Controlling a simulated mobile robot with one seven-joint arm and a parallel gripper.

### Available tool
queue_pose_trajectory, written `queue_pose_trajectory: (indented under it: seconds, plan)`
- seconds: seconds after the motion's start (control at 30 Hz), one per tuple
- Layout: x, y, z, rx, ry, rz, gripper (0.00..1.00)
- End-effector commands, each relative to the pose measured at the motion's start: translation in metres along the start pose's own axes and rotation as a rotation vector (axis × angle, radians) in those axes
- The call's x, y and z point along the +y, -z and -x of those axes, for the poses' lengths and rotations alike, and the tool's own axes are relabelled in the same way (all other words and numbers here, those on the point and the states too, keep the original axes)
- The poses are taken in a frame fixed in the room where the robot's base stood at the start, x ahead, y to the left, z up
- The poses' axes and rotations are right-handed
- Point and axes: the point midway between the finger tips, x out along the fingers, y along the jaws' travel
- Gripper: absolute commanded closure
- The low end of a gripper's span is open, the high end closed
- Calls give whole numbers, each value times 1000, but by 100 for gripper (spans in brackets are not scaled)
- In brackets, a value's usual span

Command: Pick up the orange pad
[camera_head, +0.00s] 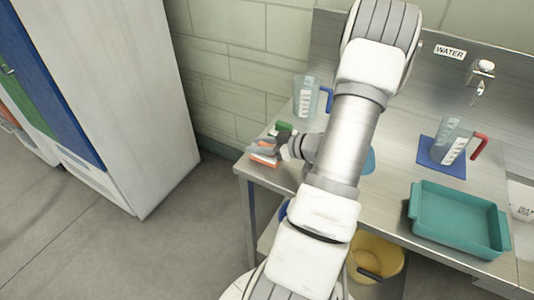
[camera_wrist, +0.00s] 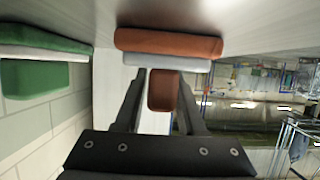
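The orange pad (camera_wrist: 168,43) has an orange slab, a pale grey layer and a smaller orange-brown block. It rests on the metal counter, which is at the top of the wrist view. In the head view the orange pad (camera_head: 263,160) is at the counter's left front corner, partly hidden by my gripper (camera_head: 264,147). In the wrist view my gripper (camera_wrist: 163,88) has its two fingers apart, one on each side of the block. A narrow gap seems to show, but contact is hard to judge.
A green pad (camera_wrist: 38,38) lies close by, behind the orange one in the head view. A clear jug (camera_head: 306,98) stands behind it. Another jug (camera_head: 447,142), a teal tray (camera_head: 430,230) and a tap (camera_head: 481,72) are to the right. A yellow bucket (camera_head: 380,255) is below.

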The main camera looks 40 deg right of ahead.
Motion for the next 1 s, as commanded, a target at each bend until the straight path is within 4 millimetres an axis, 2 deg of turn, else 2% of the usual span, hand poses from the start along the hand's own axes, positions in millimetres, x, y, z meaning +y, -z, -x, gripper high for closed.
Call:
queue_pose_trajectory:
  seconds: [0.03,0.2,0.67,0.87,1.0]
  plan:
    - [0,0,0,0,0,0,72]
    - [0,0,0,0,0,0,100]
    - [0,3,1,0,0,1,100]
    - [0,19,8,0,0,4,100]
    - [0,43,18,0,-1,7,100]
